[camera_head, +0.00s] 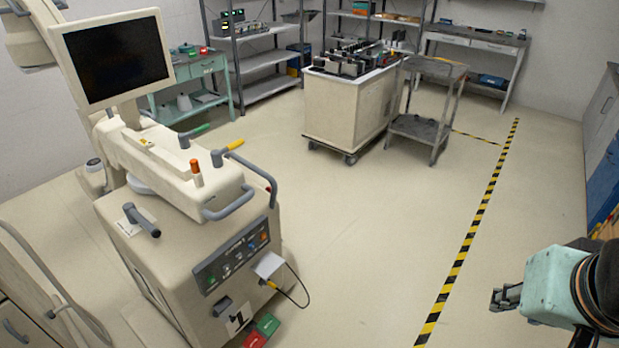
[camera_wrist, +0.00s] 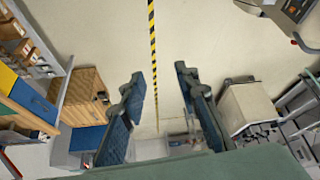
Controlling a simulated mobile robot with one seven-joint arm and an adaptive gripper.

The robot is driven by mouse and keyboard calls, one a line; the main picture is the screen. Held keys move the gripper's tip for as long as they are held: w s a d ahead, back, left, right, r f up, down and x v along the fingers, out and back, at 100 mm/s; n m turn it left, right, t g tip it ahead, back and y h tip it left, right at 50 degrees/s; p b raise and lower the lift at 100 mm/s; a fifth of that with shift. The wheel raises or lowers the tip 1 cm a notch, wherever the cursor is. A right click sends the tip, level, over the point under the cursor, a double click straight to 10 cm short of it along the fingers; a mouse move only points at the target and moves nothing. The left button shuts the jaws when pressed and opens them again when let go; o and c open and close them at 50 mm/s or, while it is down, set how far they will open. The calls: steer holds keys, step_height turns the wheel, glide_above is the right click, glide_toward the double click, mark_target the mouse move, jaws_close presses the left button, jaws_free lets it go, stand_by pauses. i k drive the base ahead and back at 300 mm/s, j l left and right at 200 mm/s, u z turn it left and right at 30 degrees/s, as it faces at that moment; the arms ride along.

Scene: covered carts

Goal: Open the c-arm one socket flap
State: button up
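The c-arm unit (camera_head: 200,262) is a cream cart with a monitor (camera_head: 112,58) at the left of the head view. Its front has a dark socket panel (camera_head: 236,256). Below the panel are a small dark grey flap-like piece (camera_head: 222,306) and a white label (camera_head: 238,320) with a black mark that looks like a 1. Whether that piece is the socket flap, and whether it is shut, I cannot tell. My gripper (camera_head: 507,297) is at the lower right of the head view, far from the unit. In the wrist view my gripper (camera_wrist: 162,80) is open and empty.
A pale box (camera_head: 268,265) with a yellow-tipped cable juts from the unit's front, above red and green pieces (camera_head: 262,331). A cream cart (camera_head: 345,112) and a grey trolley (camera_head: 428,105) stand at the back. The floor between is clear, with a striped line (camera_head: 468,232).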

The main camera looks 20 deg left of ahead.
mark_target(227, 315)
steer(key=u, duration=2)
